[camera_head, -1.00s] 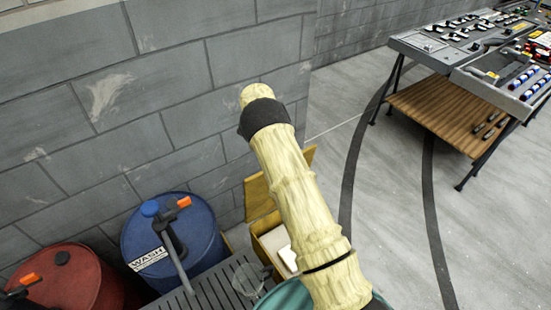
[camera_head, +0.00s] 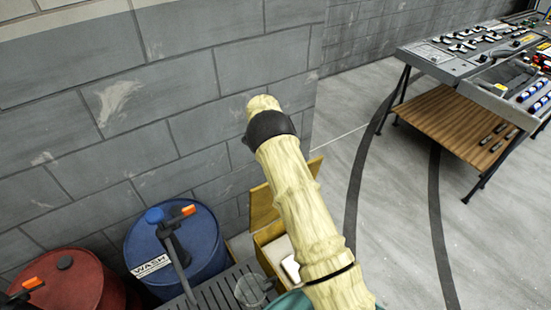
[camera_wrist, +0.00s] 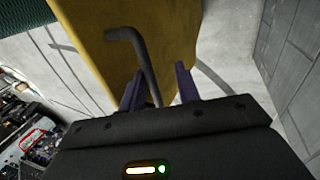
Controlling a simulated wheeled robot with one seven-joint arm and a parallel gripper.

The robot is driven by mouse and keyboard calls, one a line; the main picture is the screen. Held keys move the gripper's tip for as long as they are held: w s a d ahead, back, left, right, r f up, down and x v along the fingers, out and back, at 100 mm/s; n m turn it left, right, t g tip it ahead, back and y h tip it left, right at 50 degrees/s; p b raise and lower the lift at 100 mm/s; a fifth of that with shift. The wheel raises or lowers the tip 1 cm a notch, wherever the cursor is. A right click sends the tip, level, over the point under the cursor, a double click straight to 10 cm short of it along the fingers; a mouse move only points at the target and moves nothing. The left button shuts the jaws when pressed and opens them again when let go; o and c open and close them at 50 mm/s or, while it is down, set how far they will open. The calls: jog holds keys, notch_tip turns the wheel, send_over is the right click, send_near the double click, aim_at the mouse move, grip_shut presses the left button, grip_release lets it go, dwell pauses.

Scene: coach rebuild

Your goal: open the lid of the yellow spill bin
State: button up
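The yellow spill bin (camera_head: 266,236) stands low against the block wall in the head view, partly behind my arm. Its lid (camera_head: 264,206) is raised and tilted up at the wall side, and pale contents (camera_head: 290,268) show in the bin. In the wrist view a broad yellow panel (camera_wrist: 185,35), apparently the lid, fills the upper middle. A dark bent handle (camera_wrist: 143,60) stands out from it. My gripper (camera_wrist: 160,76) is open, with the handle's shaft between its two dark fingers and gaps showing on both sides. In the head view my arm hides the gripper.
A blue WASH drum (camera_head: 205,245) and a red drum (camera_head: 75,285) stand left of the bin, by a slatted grate (camera_head: 215,295). A workbench (camera_head: 440,65) with tools stands far right. The floor between bin and bench is clear.

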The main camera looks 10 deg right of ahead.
jog(key=b+v, duration=0.1)
jog(key=v, duration=1.1)
jog(key=shift+s+a, duration=0.1)
dwell(0.4)
jog(key=s+d+r+n+t+y, duration=0.1)
jog(key=s+d+r+n+t, duration=0.1)
jog(key=s+d+r+n, duration=0.3)
jog(key=s+f+n+t, duration=0.1)
jog(key=s+n, duration=0.3)
jog(key=s, duration=1)
jog(key=s+a+f+n+t, duration=0.1)
jog(key=s+n+t, duration=0.2)
jog(key=s, duration=1.1)
jog(key=shift+a+f+n, duration=0.2)
jog(key=shift+a+n, duration=0.1)
jog(key=shift+n, duration=0.5)
jog(key=shift+s, duration=0.1)
jog(key=shift+c, duration=0.4)
grip_shut()
